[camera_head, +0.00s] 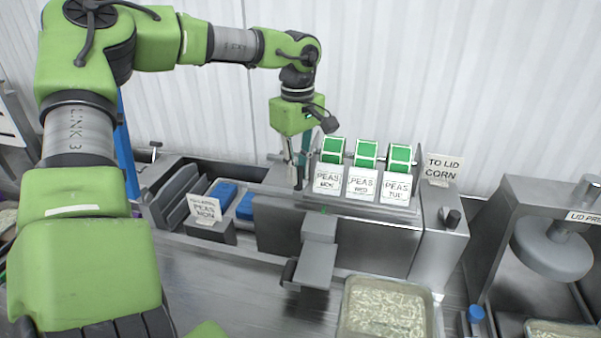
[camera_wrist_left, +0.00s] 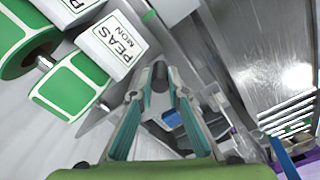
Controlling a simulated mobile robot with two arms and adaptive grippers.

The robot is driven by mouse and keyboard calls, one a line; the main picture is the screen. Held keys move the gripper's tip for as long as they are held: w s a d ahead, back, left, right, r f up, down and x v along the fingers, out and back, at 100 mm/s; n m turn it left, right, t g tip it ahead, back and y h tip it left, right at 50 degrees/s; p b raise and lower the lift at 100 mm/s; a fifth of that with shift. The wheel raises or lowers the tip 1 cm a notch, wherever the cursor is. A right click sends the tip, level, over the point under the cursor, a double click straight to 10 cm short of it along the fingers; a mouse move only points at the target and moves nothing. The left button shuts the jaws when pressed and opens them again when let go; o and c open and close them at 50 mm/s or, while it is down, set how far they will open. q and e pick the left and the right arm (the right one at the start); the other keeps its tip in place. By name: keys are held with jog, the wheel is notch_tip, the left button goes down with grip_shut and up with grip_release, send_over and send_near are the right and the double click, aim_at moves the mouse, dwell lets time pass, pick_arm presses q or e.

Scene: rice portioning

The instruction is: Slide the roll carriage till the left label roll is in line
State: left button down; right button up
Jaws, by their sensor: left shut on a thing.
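The roll carriage (camera_head: 345,207) sits on top of the grey label machine and bears three green label rolls. The left label roll (camera_head: 333,149) stands above a card reading PEAS MON (camera_head: 327,181); the middle and right cards read PEAS WED (camera_head: 361,185) and PEAS TUE (camera_head: 396,189). My left gripper (camera_head: 299,182) points down at the carriage's left end, beside the PEAS MON card. In the left wrist view its fingers (camera_wrist_left: 160,92) close on a small dark knob (camera_wrist_left: 159,72). The left roll stands roughly above the grey chute (camera_head: 318,262); exact alignment I cannot tell. My right gripper is out of view.
A sign (camera_head: 204,208) and blue blocks (camera_head: 223,192) stand left of the machine. A TO LID CORN sign (camera_head: 442,168) stands at its right. A filled tray (camera_head: 386,310) lies in front, and a lid press (camera_head: 551,248) stands far right.

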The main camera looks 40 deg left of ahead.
pick_arm(q)
jog(key=shift+d, duration=0.15)
jog(key=c, duration=2)
grip_release()
jog(key=shift+o, duration=0.2)
jog(key=shift+w+d, duration=0.15)
notch_tip(320, 180, up, 12)
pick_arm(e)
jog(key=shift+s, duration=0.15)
